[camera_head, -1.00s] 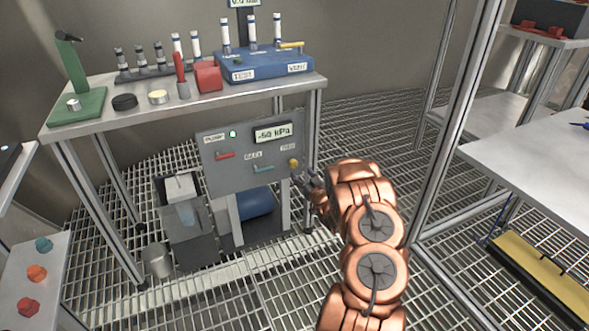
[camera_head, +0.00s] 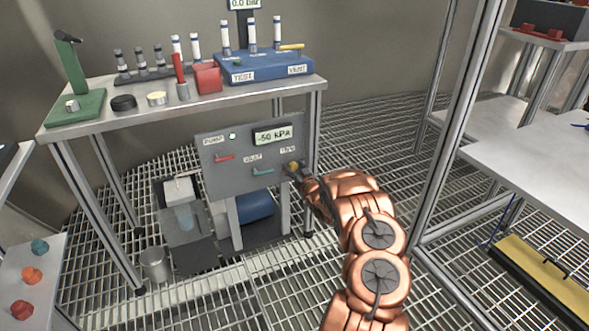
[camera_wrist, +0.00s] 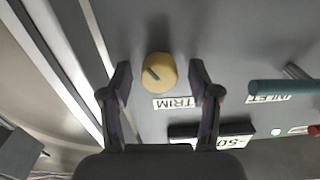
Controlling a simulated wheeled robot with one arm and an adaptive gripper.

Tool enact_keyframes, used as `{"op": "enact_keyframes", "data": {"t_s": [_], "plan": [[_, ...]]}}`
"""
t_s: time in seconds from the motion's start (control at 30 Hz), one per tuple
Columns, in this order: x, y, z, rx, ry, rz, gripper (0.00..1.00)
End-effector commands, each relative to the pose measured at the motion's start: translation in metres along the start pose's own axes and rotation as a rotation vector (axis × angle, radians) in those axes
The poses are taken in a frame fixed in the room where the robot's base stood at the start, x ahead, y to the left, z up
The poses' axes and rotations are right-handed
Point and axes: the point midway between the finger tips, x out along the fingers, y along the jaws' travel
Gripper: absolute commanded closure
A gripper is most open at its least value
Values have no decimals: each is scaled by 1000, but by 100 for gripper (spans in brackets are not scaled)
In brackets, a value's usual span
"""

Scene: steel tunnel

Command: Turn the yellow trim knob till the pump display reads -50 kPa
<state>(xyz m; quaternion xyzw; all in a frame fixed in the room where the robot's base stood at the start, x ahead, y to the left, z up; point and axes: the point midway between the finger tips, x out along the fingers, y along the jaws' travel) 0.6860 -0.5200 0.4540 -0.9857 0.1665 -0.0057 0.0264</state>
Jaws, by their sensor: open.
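The yellow trim knob (camera_head: 293,165) sits at the right of the grey pump panel (camera_head: 228,181). In the wrist view the knob (camera_wrist: 159,73), with a dark pointer line, stands above the upside-down TRIM label (camera_wrist: 174,103). My open gripper (camera_wrist: 160,75) has one finger on each side of the knob, with a gap on both sides. In the head view my gripper (camera_head: 298,174) is at the knob and partly covers it. The pump display (camera_head: 272,135) reads -50 kPa; in the wrist view it is partly hidden by my gripper.
A teal lever (camera_head: 263,171) and a red lever (camera_head: 224,158) are left of the knob on the panel. A steel bench (camera_head: 180,108) with a blue test block (camera_head: 262,66) stands above. A metal frame post (camera_head: 455,130) rises right of my arm.

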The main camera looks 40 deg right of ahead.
Motion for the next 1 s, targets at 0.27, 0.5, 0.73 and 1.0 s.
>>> {"op": "enact_keyframes", "data": {"t_s": [0.27,0.5,0.73,1.0], "plan": [[0,0,0,1,-1,1,38],[0,0,1,1,-2,1,60],[0,0,1,1,-2,1,84],[0,0,2,-10,-3,1,98]]}}
